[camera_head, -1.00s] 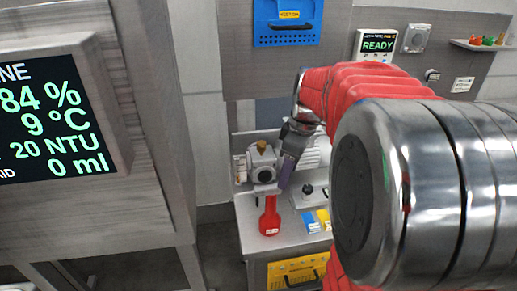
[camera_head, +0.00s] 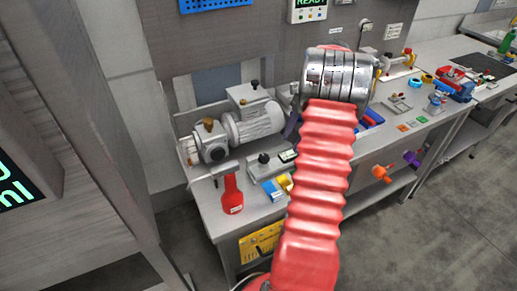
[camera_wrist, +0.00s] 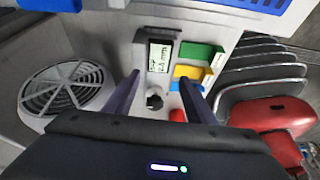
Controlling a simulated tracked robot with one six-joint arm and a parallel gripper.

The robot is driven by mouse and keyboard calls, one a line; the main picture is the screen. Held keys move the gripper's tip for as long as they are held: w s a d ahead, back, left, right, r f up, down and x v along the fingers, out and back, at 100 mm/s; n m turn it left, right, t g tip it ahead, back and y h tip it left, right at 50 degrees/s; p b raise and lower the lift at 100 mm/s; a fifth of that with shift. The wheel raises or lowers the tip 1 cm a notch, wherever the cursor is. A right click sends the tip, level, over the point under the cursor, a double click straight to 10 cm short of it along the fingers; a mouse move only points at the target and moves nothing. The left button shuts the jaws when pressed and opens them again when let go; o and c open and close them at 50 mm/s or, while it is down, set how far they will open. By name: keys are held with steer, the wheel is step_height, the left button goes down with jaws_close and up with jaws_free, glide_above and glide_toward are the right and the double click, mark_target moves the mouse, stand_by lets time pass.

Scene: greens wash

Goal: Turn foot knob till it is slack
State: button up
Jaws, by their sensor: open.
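A grey device with a small display and a black knob (camera_head: 263,158) stands on the bench, in front of the motor. In the wrist view the black knob (camera_wrist: 154,101) sits below the lit display (camera_wrist: 159,57), between my fingers in the picture. I cannot tell which part is named the foot knob. My gripper (camera_wrist: 160,80) is open and empty, its two dark fingers pointing toward the device. In the head view one dark finger (camera_head: 291,126) shows above and behind the device; the rest of the gripper is mostly hidden by my arm.
A grey motor (camera_head: 252,123) with a pump (camera_head: 211,143) stands at the left; its fan cover (camera_wrist: 65,90) is close to my left finger. A red bottle (camera_head: 232,194) and blue and yellow blocks (camera_head: 273,188) stand at the front. Another bench with tools runs right.

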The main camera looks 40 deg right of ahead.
mark_target(264, 156)
steer(key=shift+s+d+f+n, duration=0.2)
steer(key=shift+d+f+n, duration=0.1)
steer(key=shift+d+f, duration=0.55)
steer(key=shift+r, duration=0.1)
steer(key=shift+w+a, duration=0.1)
steer(key=shift+w+a, duration=0.1)
steer(key=shift+a, duration=0.05)
steer(key=w+a, duration=0.1)
steer(key=a, duration=0.2)
steer(key=w+a, duration=0.1)
steer(key=a, duration=0.3)
steer(key=w+a, duration=0.1)
steer(key=a, duration=0.3)
steer(key=shift+w, duration=0.3)
steer(key=shift+a+f, duration=0.2)
steer(key=shift+f, duration=0.35)
steer(key=shift+c, duration=0.3)
steer(key=c, duration=1)
